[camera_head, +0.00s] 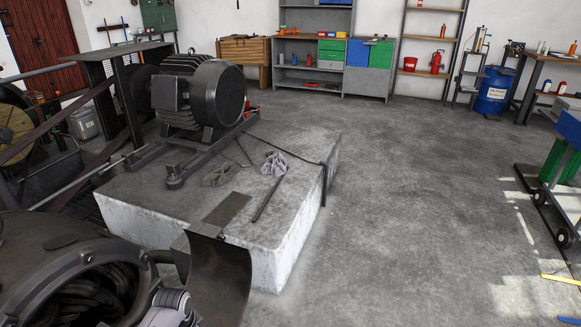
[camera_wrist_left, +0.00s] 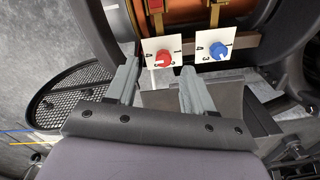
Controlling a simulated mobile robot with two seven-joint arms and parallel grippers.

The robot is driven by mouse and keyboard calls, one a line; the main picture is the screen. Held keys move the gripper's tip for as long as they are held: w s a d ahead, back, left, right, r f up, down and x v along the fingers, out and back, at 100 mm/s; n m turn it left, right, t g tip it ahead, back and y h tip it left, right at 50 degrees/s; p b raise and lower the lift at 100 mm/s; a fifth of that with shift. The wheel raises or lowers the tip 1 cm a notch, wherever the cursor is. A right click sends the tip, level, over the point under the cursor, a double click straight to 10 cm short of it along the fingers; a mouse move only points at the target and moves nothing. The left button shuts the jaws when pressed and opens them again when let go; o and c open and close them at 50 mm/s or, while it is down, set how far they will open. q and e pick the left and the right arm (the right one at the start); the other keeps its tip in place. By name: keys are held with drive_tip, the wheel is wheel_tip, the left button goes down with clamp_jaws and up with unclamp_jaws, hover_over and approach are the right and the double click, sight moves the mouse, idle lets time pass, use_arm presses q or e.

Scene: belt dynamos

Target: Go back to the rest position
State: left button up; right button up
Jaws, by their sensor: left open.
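My left gripper (camera_wrist_left: 158,68) is open in the left wrist view, with its two grey fingers apart and nothing held between them. A red knob (camera_wrist_left: 163,59) on a white numbered plate appears just beyond and between the fingertips. A blue knob (camera_wrist_left: 218,51) on a similar plate is to its right. I cannot tell how far the fingertips are from the red knob. In the head view, part of my white left arm shows at the bottom left beside the large dark round machine (camera_head: 70,270); its fingers cannot be made out there. My right gripper is in neither view.
A curved dark metal sheet (camera_head: 222,275) stands right of the round machine. A big motor (camera_head: 200,92) sits on a concrete block (camera_head: 278,235). A perforated dark plate (camera_wrist_left: 70,92) is left of the fingers. Open concrete floor (camera_head: 410,200) lies to the right.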

use_arm(q)
drive_tip(key=s+d+r+n+t, duration=0.1)
drive_tip(key=s+r+n+t, duration=0.15)
drive_tip(key=s+r, duration=0.8)
drive_tip(key=s+d+r+n+t, duration=0.1)
drive_tip(key=s+r+n, duration=0.2)
drive_tip(key=s+r, duration=0.75)
drive_tip(key=w+d+f+t+h+p, duration=0.2)
drive_tip(key=f+t, duration=0.4)
drive_tip(key=f, duration=0.4)
drive_tip(key=shift+w+d+f+p, duration=0.2)
drive_tip(key=shift+w+p, duration=0.25)
drive_tip(key=shift+w, duration=0.15)
